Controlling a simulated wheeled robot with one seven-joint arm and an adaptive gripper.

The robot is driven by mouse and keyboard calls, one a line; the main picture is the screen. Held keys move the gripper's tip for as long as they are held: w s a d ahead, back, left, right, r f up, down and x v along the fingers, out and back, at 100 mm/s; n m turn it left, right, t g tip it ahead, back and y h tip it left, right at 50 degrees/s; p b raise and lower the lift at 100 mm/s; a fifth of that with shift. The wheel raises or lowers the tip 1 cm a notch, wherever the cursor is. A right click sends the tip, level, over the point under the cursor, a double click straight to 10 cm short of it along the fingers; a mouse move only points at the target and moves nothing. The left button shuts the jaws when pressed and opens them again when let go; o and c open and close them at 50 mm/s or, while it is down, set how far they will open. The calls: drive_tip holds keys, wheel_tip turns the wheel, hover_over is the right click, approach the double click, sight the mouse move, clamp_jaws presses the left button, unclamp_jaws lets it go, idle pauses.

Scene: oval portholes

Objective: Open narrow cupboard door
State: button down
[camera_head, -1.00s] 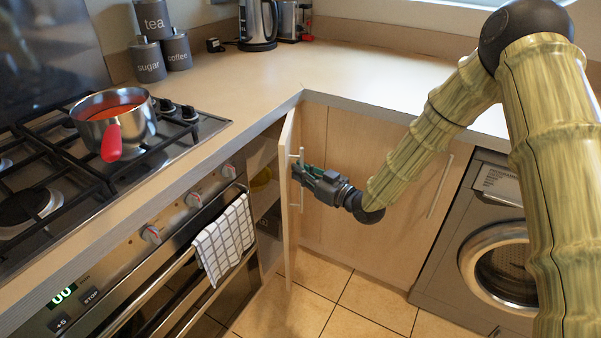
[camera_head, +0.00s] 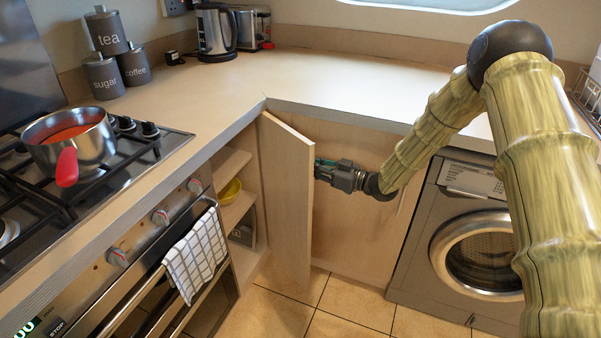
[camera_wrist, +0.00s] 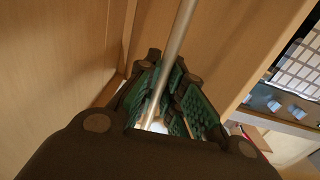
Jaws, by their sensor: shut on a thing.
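The narrow cupboard door (camera_head: 287,200) stands ajar at the inner corner of the worktop, swung out from the cupboard. The open cupboard (camera_head: 237,190) shows shelves and a yellow bowl (camera_head: 230,191) inside. My gripper (camera_head: 325,170) is on the door's right-hand side, its fingertips partly hidden behind the door edge. In the wrist view my gripper (camera_wrist: 163,100) has its green-padded fingers closed around the metal bar handle (camera_wrist: 177,45), which runs up between them. The handle is hidden by the door in the head view.
An oven (camera_head: 130,255) with a checked towel (camera_head: 195,255) on its rail is left of the cupboard. A pan (camera_head: 75,140) with a red handle sits on the hob. A washing machine (camera_head: 460,240) stands at the right. Tiled floor (camera_head: 330,300) below the door is clear.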

drive_tip(key=shift+w+d, duration=1.35)
drive_tip(key=shift+w, duration=0.05)
drive_tip(key=c, duration=1.8)
unclamp_jaws()
drive_tip(key=shift+r, duration=0.15)
wheel_tip(320, 180, up, 10)
drive_tip(key=shift+f, duration=0.2)
